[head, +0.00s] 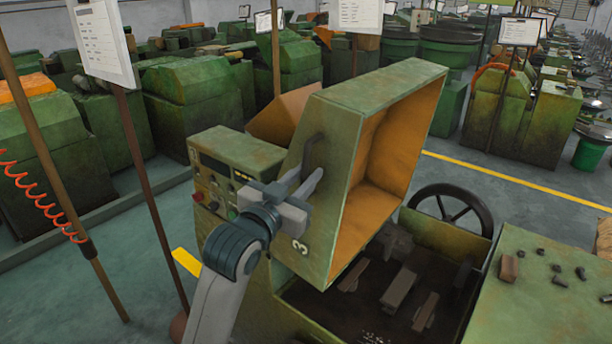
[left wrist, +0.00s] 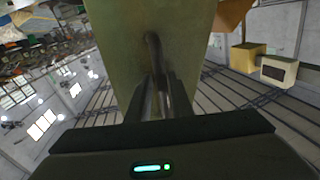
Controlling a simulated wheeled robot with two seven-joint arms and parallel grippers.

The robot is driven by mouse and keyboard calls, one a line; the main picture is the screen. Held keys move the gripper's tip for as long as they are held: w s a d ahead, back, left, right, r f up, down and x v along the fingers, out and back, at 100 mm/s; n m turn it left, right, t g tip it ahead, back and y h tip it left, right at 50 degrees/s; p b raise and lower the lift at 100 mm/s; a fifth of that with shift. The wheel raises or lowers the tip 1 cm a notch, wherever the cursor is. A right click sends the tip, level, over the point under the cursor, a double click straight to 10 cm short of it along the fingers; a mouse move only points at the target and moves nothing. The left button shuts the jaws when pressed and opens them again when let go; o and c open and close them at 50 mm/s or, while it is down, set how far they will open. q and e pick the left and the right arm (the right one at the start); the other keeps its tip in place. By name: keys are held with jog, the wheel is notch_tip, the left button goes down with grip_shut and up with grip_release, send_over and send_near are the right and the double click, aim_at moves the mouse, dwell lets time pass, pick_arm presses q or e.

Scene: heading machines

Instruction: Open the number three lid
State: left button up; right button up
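The green lid (head: 325,185), marked with a white 3, stands raised and tilted up on its machine, its orange inside facing right. Its dark bar handle (head: 309,152) is on the left outer face. My left gripper (head: 306,180) is at this handle, its two fingers spread with the bar between them and a gap showing. In the left wrist view, the handle (left wrist: 153,50) runs down between the fingers of the left gripper (left wrist: 161,88), against the green lid face (left wrist: 125,45). Whether a finger touches the bar is unclear. My right gripper is not in view.
The machine's open bay (head: 375,310) holds several metal blocks. A control panel (head: 225,175) is left of the lid, and a black handwheel (head: 450,210) is behind the bay. Poles with signs (head: 100,40) stand at the left. Small parts lie on the right green top (head: 545,290).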

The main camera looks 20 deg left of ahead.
aim_at(304, 160)
pick_arm(q)
jog(key=shift+r, duration=0.15)
jog(key=shift+r+b, duration=0.55)
jog(key=shift+r, duration=0.5)
jog(key=shift+r+b, duration=0.4)
jog(key=shift+r, duration=0.5)
jog(key=s+d+r+b, duration=0.1)
jog(key=d+r, duration=0.1)
jog(key=d, duration=0.1)
jog(key=d+r+b, duration=0.1)
jog(key=d+r, duration=0.1)
jog(key=d, duration=0.1)
jog(key=s+d+r+b, duration=0.1)
jog(key=d+r, duration=0.1)
jog(key=d, duration=0.2)
jog(key=shift+s+r, duration=0.2)
jog(key=shift+s, duration=0.15)
jog(key=shift+s+d+r+b, duration=0.1)
jog(key=shift+d+r+b, duration=0.25)
jog(key=shift+r, duration=0.15)
jog(key=shift+d, duration=0.1)
jog(key=shift+f, duration=0.1)
